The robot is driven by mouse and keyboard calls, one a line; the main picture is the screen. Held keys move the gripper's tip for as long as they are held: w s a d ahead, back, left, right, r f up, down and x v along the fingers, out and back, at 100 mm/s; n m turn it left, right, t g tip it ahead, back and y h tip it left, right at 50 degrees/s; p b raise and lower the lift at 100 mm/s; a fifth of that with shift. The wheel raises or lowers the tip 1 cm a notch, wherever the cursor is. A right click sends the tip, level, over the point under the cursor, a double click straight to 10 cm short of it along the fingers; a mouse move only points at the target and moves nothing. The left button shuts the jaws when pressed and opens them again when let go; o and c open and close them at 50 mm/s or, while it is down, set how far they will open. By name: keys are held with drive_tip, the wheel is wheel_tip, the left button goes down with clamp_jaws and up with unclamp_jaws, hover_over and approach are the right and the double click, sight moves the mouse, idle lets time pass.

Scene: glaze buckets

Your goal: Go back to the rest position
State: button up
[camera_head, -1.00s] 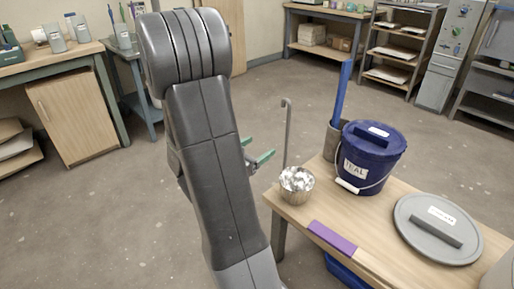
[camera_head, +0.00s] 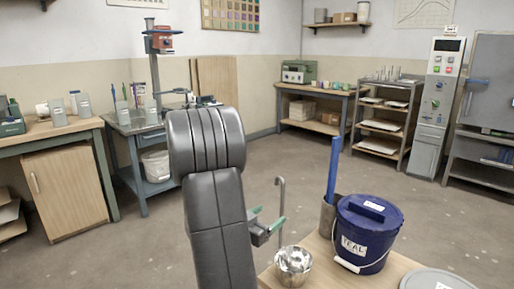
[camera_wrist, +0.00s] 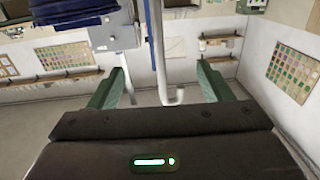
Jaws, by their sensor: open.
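My gripper (camera_head: 268,219) is partly hidden behind my dark grey arm in the head view. Its green fingers are apart with nothing between them that I can see held. In the wrist view the open fingers (camera_wrist: 160,88) frame a grey rod with a bent end (camera_wrist: 168,97). The hooked rod (camera_head: 281,195) also stands just behind the gripper in the head view. The gripper is left of the worktable, above the floor, clear of the bucket.
A blue lidded bucket (camera_head: 366,232) marked TEAL, a metal bowl (camera_head: 293,265) and a grey lid (camera_head: 438,281) sit on the near wooden table (camera_head: 318,273). A dark holder (camera_head: 327,214) with a blue stick stands behind. Open floor (camera_head: 300,185) lies beyond.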

sight(282, 193)
idle(0.4)
drive_tip(key=v, duration=0.7)
drive_tip(key=x, duration=1.4)
drive_tip(key=shift+w+d+f, duration=0.1)
drive_tip(key=shift+d+f, duration=0.05)
drive_tip(key=shift+b, duration=0.7)
drive_tip(key=shift+r+p, duration=1.85)
drive_tip(key=shift+r, duration=1.05)
